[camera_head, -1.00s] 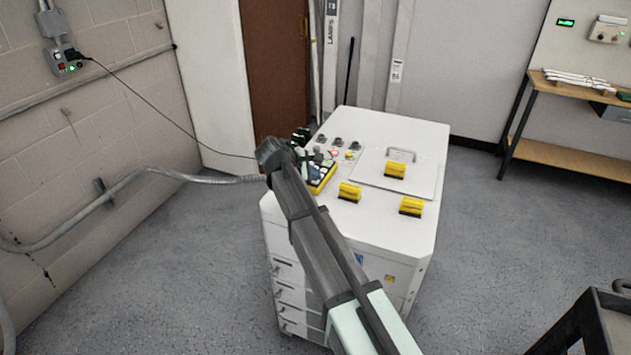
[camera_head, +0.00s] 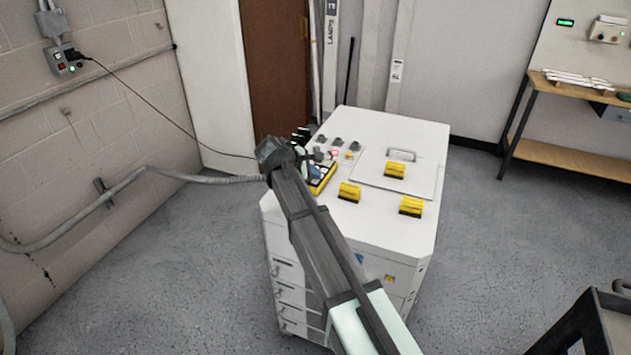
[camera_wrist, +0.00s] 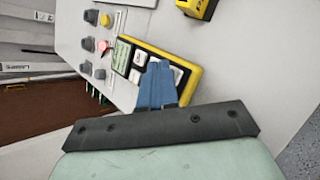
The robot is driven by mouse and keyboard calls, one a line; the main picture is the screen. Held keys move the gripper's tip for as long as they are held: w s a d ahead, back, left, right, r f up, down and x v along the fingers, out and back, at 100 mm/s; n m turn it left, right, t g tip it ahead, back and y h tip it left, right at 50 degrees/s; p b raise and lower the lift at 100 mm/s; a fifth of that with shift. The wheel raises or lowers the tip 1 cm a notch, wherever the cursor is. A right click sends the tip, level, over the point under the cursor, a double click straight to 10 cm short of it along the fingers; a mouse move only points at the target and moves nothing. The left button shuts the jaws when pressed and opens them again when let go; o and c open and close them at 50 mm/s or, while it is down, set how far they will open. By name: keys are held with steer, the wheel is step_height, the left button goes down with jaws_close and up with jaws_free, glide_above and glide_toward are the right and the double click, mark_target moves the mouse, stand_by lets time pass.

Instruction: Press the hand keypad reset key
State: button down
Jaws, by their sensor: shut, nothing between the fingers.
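The hand keypad is a yellow-edged unit (camera_head: 323,178) lying on top of the white cabinet, partly hidden by my arm in the head view. In the wrist view the keypad (camera_wrist: 187,68) shows a greenish screen (camera_wrist: 122,56) and pale keys. My gripper (camera_wrist: 158,66) is shut and empty, its blue fingers over the keypad's keys. The fingers hide some keys, and I cannot tell whether the tips touch one. The key labels are too small to read, so I cannot pick out the reset key.
The white cabinet (camera_head: 413,228) carries several yellow handles or blocks (camera_head: 411,206), a lid with a grey handle, dark knobs and a lit red button (camera_wrist: 102,46). A grey hose (camera_head: 150,172) runs from the wall to the cabinet. A wooden bench (camera_head: 560,157) stands at the back right.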

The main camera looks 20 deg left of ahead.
mark_target(313, 182)
steer(key=shift+r, duration=0.45)
steer(key=shift+r, duration=2.5)
